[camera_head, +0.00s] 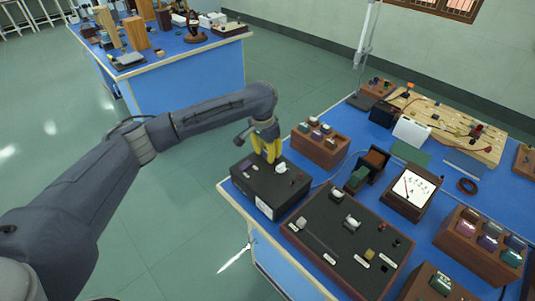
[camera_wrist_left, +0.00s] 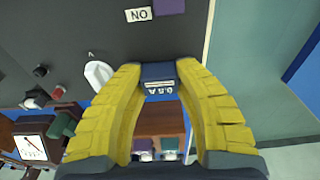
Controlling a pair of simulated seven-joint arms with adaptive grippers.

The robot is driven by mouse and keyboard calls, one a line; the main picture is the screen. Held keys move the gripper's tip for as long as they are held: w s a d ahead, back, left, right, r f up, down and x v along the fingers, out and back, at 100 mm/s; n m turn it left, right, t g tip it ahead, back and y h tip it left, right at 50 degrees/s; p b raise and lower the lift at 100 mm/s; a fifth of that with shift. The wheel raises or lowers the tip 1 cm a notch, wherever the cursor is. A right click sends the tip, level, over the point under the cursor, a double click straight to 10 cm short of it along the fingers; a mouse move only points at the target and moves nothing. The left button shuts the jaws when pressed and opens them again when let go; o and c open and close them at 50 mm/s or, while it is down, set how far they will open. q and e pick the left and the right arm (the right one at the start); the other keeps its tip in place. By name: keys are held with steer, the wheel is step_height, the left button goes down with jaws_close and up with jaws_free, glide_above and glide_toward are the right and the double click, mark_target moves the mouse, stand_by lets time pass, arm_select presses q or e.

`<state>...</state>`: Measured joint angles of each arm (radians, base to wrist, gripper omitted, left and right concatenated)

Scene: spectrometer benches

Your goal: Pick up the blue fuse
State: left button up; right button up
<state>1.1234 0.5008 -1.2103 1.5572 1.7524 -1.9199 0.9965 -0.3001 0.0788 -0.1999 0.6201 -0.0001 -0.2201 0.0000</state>
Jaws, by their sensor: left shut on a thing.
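The blue fuse (camera_wrist_left: 159,80) shows in the left wrist view as a small dark blue block with a white label. My left gripper (camera_wrist_left: 158,70), with its yellow fingers, is shut on it, one fingertip on each side. In the head view my left gripper (camera_head: 267,152) is above the back part of a black box (camera_head: 262,199) at the bench's near left corner. The fuse is too small or hidden to make out there. I cannot tell whether it is clear of the box. My right gripper is not in view.
A white knob (camera_wrist_left: 98,75) is beside the fingers on the box top. A wooden rack (camera_head: 319,151) with several blocks stands behind the box. A black panel (camera_head: 335,262) is in front to the right. Blue bench top (camera_head: 234,193) shows around them.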

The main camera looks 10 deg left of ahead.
mark_target(267, 151)
arm_select(q)
steer(key=shift+r, duration=0.1)
step_height(267, 151, up, 23)
stand_by(1.2)
